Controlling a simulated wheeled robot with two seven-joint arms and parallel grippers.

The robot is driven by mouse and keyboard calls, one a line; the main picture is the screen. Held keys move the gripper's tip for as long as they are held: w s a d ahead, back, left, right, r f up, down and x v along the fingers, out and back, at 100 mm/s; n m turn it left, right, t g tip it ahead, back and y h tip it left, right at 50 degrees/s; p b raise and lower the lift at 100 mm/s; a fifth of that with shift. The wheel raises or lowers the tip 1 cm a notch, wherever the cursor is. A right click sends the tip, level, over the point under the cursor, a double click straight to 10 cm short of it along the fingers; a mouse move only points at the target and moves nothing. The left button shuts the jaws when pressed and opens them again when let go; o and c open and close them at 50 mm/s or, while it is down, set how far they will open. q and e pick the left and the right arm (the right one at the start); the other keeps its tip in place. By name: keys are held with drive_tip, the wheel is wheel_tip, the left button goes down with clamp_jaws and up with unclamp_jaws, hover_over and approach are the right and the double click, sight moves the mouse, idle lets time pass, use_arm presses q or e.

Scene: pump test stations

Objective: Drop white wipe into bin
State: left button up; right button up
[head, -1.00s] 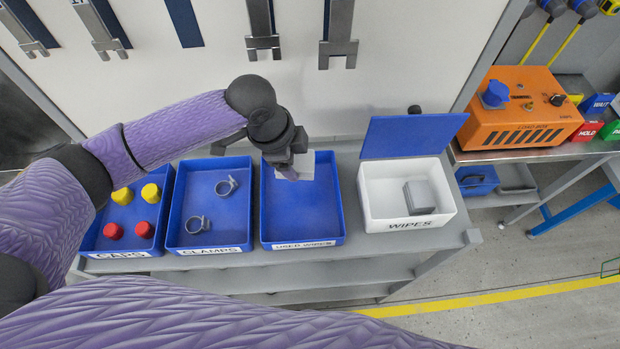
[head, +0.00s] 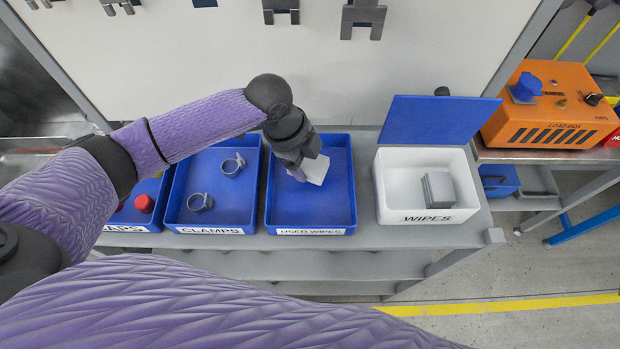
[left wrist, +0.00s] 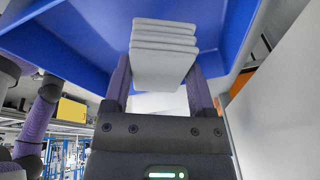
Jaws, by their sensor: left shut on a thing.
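My left gripper (head: 304,172) is shut on a folded white wipe (head: 317,168) and holds it over the blue bin (head: 334,208) labelled USED WIPES. How far the wipe is above the bin floor is hard to tell. In the left wrist view, the layered wipe (left wrist: 163,50) sits between the two fingers of my left gripper (left wrist: 160,78), with the blue bin (left wrist: 60,42) beyond it. No other wipe shows in the blue bin. My right gripper is not in view.
A blue CLAMPS bin (head: 228,208) with two clamps stands left of the used bin, and the CAPS bin (head: 151,187) beyond it. A white WIPES box (head: 394,190) with raised blue lid (head: 437,120) and grey stack inside stands right. An orange load box (head: 550,110) sits on another bench.

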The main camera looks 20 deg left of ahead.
use_arm(q)
drive_tip(key=o, duration=1)
drive_tip(key=shift+o, duration=1.3)
drive_tip(key=shift+r, duration=0.15)
drive_tip(key=p+v, duration=0.2)
drive_tip(key=v, duration=0.7)
drive_tip(key=shift+r, duration=0.35)
drive_tip(key=shift+a, duration=0.15)
